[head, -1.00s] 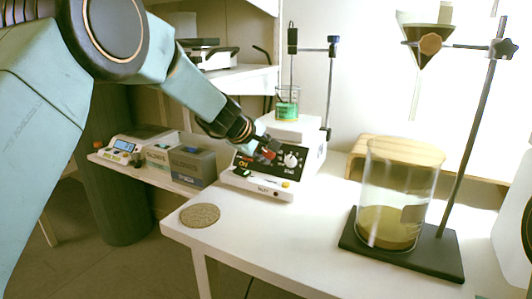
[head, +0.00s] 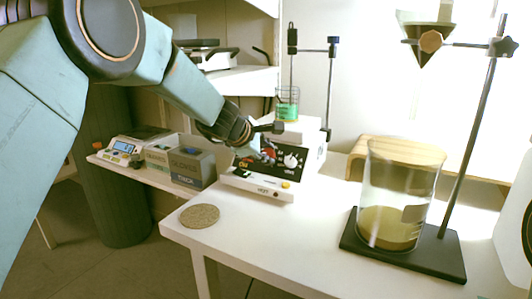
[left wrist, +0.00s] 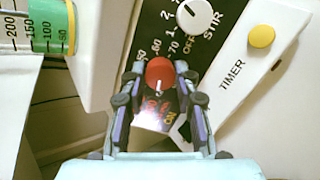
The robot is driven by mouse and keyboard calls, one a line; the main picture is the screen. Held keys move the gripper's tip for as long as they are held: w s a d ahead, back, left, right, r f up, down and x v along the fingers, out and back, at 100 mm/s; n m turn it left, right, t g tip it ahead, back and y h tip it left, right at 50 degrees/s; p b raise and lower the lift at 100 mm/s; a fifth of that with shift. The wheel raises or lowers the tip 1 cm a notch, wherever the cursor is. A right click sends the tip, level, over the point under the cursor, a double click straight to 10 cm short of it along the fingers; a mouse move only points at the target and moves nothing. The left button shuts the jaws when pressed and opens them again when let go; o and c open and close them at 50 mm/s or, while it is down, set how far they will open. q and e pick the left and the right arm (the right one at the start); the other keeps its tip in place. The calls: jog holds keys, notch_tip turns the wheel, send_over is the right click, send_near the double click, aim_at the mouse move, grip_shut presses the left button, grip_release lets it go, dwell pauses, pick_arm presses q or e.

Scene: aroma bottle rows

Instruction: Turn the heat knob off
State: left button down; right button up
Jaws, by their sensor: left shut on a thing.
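The hot-plate stirrer (head: 262,180) stands on the white table, its dark control panel facing me. In the left wrist view the red knob (left wrist: 160,73) sits on that panel between my left fingertips, its white mark pointing down in the picture toward red lit lettering. My left gripper (left wrist: 158,88) is shut on the red knob. In the head view my left gripper (head: 261,141) is at the panel's upper left and largely hides the knob. The white STIR knob (head: 291,161) is to its right and also shows in the wrist view (left wrist: 194,18). My right gripper is out of view.
A beaker of green liquid (head: 288,111) stands on the stirrer. A yellow TIMER button (left wrist: 261,34) is on the front. A large glass beaker (head: 394,200) and stand are at the right. A round cork mat (head: 200,215) lies at the table's front left.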

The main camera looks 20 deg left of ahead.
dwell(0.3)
pick_arm(q)
jog(key=c, duration=1)
grip_release()
jog(key=v, duration=1.2)
